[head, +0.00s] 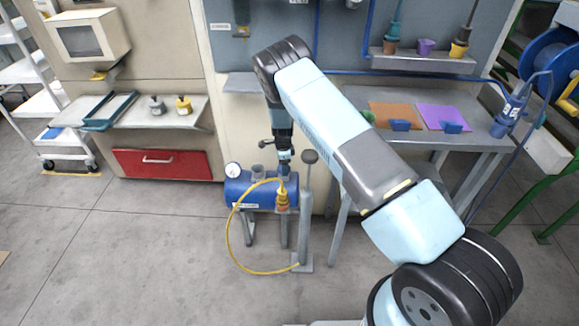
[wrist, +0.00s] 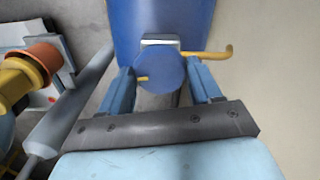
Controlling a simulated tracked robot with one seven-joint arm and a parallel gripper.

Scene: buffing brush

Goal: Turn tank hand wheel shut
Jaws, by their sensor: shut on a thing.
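The blue tank (head: 235,191) lies on its side on grey legs, with a white gauge (head: 232,169) at its left end. In the wrist view, the tank (wrist: 150,22) fills the upper middle. The faceted blue hand wheel (wrist: 162,78) is in front of it, with a grey block behind. My gripper (wrist: 163,88) has one finger on each side of the wheel and is shut on it. In the head view, my gripper (head: 284,172) points down over the tank's right part, and the wheel cannot be made out there.
A yellow hose (head: 232,245) loops from an orange-and-yellow fitting (head: 282,199) to the floor. A grey post (head: 306,215) stands close right of the tank. In the wrist view, a bent yellow rod (wrist: 215,55) sticks out behind the wheel.

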